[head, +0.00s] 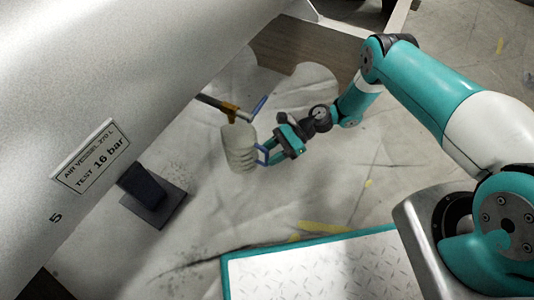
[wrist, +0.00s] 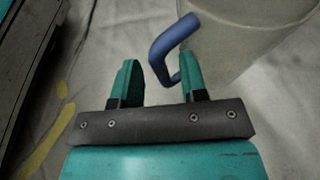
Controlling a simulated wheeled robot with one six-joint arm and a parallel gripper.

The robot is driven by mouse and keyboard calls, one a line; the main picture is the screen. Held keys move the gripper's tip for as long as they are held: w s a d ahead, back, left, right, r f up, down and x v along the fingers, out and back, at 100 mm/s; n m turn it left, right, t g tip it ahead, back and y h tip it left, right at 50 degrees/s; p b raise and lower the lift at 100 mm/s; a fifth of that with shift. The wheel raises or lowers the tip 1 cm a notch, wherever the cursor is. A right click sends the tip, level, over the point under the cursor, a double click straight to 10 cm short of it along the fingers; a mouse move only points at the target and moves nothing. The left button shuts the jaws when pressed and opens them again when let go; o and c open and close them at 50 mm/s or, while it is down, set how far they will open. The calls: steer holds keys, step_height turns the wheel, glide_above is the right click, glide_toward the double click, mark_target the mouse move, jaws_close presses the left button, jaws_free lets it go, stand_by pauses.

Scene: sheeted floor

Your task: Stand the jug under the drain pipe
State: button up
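The jug (head: 240,150) is a pale, ribbed container with a blue handle (head: 262,154) on its right. It appears upright on the sheeted floor. The drain pipe (head: 209,101) comes out from under the grey vessel and ends in a brass valve with a blue lever (head: 259,106). The valve shows just above the jug's top; I cannot tell whether its outlet is over the mouth. My gripper (head: 273,154) is at the handle side. In the wrist view my gripper (wrist: 159,74) has its fingers apart, with the handle (wrist: 172,46) at the right fingertip and the jug (wrist: 235,38) beyond.
The large grey vessel (head: 110,60) fills the left, with a dark foot (head: 153,194) on the floor. A teal-edged tread plate (head: 310,268) lies at the front. Wrinkled sheet floor (head: 290,195) between them is clear.

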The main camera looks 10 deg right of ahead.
steer(key=p+v, duration=0.3)
steer(key=v, duration=0.7)
steer(key=w+a+r+n+h, duration=0.1)
steer(key=r+n+h, duration=0.15)
steer(key=r, duration=0.65)
steer(key=a+r+n+h, duration=0.15)
steer(key=r+n, duration=0.25)
steer(key=r, duration=0.5)
steer(key=w+a+r+n+h, duration=0.15)
steer(key=r+n, duration=0.25)
steer(key=r, duration=0.5)
steer(key=s+a+r+n+t+h, duration=0.15)
steer(key=s+r+n, duration=0.35)
steer(key=s+r, duration=0.5)
steer(key=s+d+r+n+t+h, duration=0.1)
steer(key=s+r+n, duration=0.1)
steer(key=s, duration=0.5)
steer(key=s+d+r+n+t, duration=0.1)
steer(key=s+d+r+n, duration=0.1)
steer(key=s, duration=0.5)
steer(key=shift+s+d+r+n+t+h, duration=0.35)
steer(key=shift+r+n, duration=0.3)
steer(key=shift+n, duration=0.4)
steer(key=shift+w+a+r, duration=0.15)
steer(key=shift+a, duration=0.05)
